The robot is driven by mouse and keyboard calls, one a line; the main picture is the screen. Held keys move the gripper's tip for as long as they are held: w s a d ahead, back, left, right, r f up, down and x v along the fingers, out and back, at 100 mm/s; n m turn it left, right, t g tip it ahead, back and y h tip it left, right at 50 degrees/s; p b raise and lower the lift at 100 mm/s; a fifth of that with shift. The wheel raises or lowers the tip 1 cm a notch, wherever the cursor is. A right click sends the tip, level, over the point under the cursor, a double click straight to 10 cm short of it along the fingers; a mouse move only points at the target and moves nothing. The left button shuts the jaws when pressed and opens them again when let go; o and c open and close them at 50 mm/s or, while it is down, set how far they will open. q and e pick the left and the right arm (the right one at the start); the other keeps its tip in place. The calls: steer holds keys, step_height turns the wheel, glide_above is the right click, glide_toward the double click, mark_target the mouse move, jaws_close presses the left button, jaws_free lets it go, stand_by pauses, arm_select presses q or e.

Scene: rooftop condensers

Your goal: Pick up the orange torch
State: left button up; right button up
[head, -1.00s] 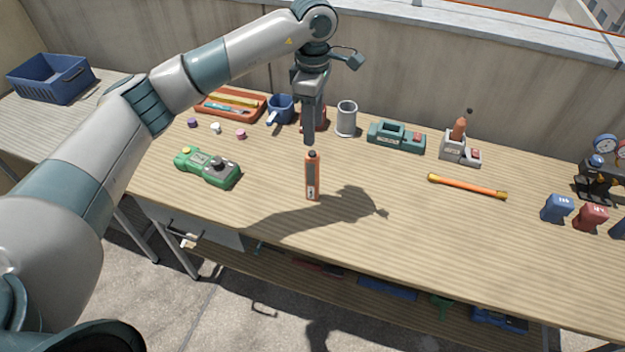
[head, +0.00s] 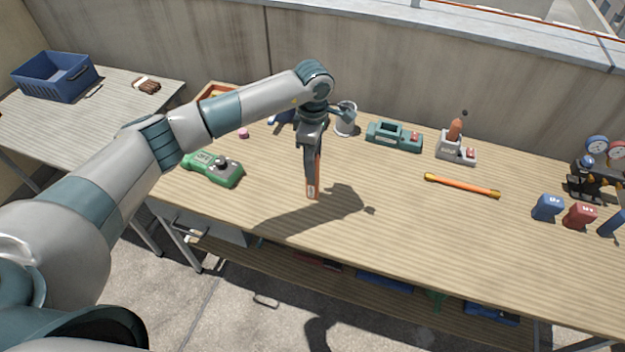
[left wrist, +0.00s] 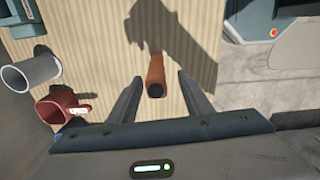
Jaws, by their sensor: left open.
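The orange torch (head: 314,188) stands upright on the workbench near its front edge, partly hidden behind my left gripper in the head view. In the left wrist view the torch (left wrist: 155,76) shows between the two fingers, with its dark top end towards the camera. My left gripper (head: 312,190) is open and points down at the torch, with the fingers around its upper part. In the left wrist view the fingers of my left gripper (left wrist: 158,82) stand apart, with a gap on each side of the torch. My right gripper is not in view.
A green meter (head: 213,169) lies to the left on the bench (head: 400,220). A grey mug (head: 345,120), a teal charger (head: 394,136) and an orange-handled bar (head: 462,186) are behind and to the right. A red mug (left wrist: 58,108) shows in the wrist view.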

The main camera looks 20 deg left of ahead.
arm_select(q)
steer(key=f+p, duration=0.2)
steer(key=f, duration=0.1)
steer(key=f+p, duration=0.1)
steer(key=f, duration=0.1)
steer(key=shift+w+a+f, duration=0.1)
steer(key=shift+w+a, duration=0.1)
steer(key=shift+w, duration=0.1)
stand_by(0.4)
jaws_close()
